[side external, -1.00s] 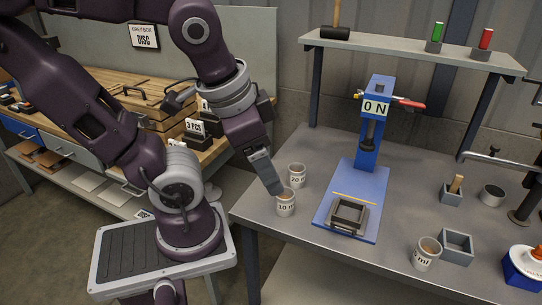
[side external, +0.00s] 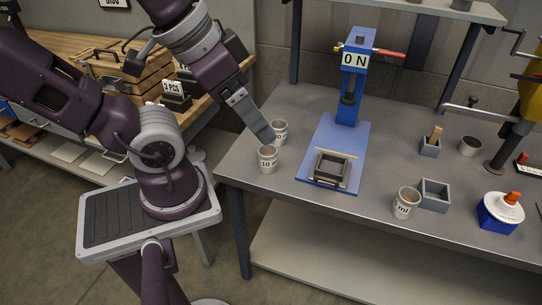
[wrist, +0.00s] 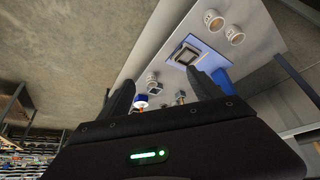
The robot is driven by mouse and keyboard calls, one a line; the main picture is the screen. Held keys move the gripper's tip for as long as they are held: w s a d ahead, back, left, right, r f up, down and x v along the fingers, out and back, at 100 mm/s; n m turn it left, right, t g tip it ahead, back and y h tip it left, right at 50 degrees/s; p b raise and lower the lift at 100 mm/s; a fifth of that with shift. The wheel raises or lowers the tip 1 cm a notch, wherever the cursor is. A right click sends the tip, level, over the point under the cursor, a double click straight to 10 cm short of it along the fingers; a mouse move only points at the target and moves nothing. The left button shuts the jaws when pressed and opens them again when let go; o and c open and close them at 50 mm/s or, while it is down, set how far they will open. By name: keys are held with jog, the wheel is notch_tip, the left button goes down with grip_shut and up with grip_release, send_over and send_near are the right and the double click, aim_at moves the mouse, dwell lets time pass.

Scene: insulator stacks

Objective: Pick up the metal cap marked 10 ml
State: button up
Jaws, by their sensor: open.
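The metal cap marked 10 (side external: 267,160) is a small pale grey cup standing upright, open end up, near the left front of the grey table. A similar cap (side external: 280,132) stands just behind it, its label partly hidden by my gripper. My gripper (side external: 267,138) points down at a slant, its tips just above and behind the 10 cap in the picture. It is empty. In the wrist view my open gripper (wrist: 163,90) has its fingers wide apart. Two caps show beyond them at the upper right, and I cannot read which is the 10 one.
A blue press (side external: 352,90) with a grey square holder (side external: 331,169) stands right of the caps. Further right are another cap (side external: 405,203), a grey open box (side external: 434,194) and a blue-and-white container (side external: 500,212). Bare table lies left of the 10 cap.

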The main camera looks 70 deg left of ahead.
jog(key=shift+o, duration=0.5)
jog(key=w+a+f+m+g+y, duration=0.2)
jog(key=w+a+f+m+g, duration=0.1)
jog(key=a+f+g, duration=0.15)
jog(key=m+y, duration=1.1)
jog(key=m, duration=0.4)
send_near(265, 152)
jog(key=shift+d+f, duration=0.35)
jog(key=shift+f, duration=0.15)
jog(key=shift+a+f+m+y, duration=0.25)
jog(key=shift+f+m+y, duration=0.05)
jog(key=shift+m, duration=0.1)
jog(key=x, duration=0.4)
jog(key=r+x, duration=0.1)
jog(key=x, duration=0.1)
jog(key=shift+a+f, duration=0.1)
jog(key=shift+a, duration=0.45)
grip_shut()
